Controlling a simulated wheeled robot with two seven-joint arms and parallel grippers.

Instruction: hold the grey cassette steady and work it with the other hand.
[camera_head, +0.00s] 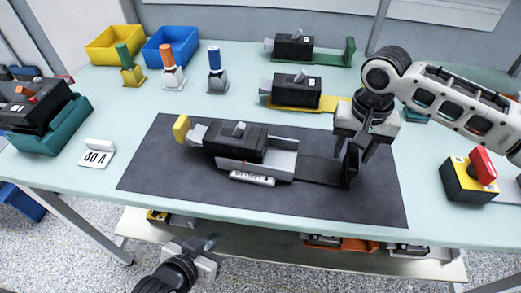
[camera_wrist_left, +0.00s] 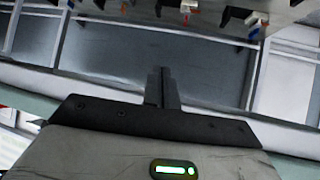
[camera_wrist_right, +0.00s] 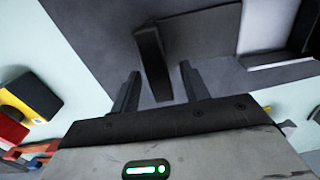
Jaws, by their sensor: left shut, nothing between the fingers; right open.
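The grey cassette (camera_head: 285,163) lies on the dark mat, with a black breaker (camera_head: 236,142) in it, a yellow end piece (camera_head: 181,129) at its left and a labelled dial strip (camera_head: 252,178) on its near side. A dark flat plate with an upright tab (camera_head: 351,166) extends from its right end. The tab also shows in the right wrist view (camera_wrist_right: 151,60). My right gripper (camera_head: 360,152) is open above the tab, which appears between its fingers; contact cannot be told. My left gripper (camera_head: 208,244) is shut and empty, in front of the table's near edge, apart from the cassette.
Two other cassettes, one green (camera_head: 308,57) and one yellow (camera_head: 327,104), stand at the back. A red-button box (camera_head: 467,181) is at right. Yellow (camera_head: 116,45) and blue (camera_head: 171,48) bins, several coloured-handled stamps and a "40 A" card (camera_head: 97,154) are at left. The mat's front (camera_head: 190,196) is clear.

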